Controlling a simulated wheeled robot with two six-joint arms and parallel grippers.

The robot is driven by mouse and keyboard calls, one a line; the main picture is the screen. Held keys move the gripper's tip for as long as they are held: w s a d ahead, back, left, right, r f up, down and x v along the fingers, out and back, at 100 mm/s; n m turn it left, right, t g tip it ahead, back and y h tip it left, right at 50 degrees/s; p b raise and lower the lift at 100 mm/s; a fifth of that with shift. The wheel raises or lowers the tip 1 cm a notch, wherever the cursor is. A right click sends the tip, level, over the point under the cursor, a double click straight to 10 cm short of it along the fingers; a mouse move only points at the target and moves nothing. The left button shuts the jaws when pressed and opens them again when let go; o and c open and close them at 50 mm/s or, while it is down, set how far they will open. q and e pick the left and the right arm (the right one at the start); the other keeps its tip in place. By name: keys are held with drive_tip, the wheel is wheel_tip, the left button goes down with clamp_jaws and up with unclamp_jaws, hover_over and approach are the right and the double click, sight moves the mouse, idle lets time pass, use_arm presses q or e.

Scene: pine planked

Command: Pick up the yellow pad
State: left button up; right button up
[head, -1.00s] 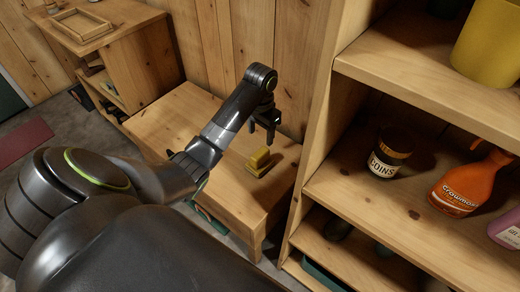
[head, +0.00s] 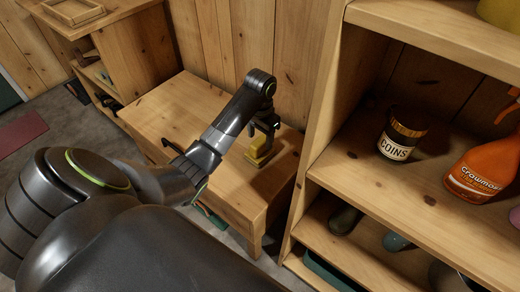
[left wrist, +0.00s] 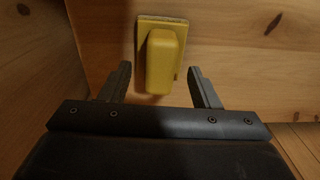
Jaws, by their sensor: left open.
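The yellow pad (head: 256,153) rests on the low wooden table, partly hidden by my left gripper. In the left wrist view the yellow pad (left wrist: 162,62) is a flat plate with a thick raised block on it. My left gripper (head: 263,143) is just over the pad, pointing down. In the left wrist view its open fingers (left wrist: 160,72) stand on either side of the block, with a visible gap on each side. Nothing is held. My right gripper is out of view.
The low wooden table (head: 185,105) is mostly bare left of the pad, with a plank wall behind. A shelf unit (head: 415,180) on the right holds a coins tin (head: 398,140) and an orange spray bottle (head: 478,170). A small cabinet (head: 138,50) stands at the back left.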

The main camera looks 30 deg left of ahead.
sight(260, 140)
use_arm(q)
wheel_tip(260, 140, down, 2)
drive_tip(key=shift+f+b, duration=0.2)
drive_tip(key=shift+b, duration=0.1)
drive_tip(key=shift+f, duration=0.1)
drive_tip(key=c, duration=1.1)
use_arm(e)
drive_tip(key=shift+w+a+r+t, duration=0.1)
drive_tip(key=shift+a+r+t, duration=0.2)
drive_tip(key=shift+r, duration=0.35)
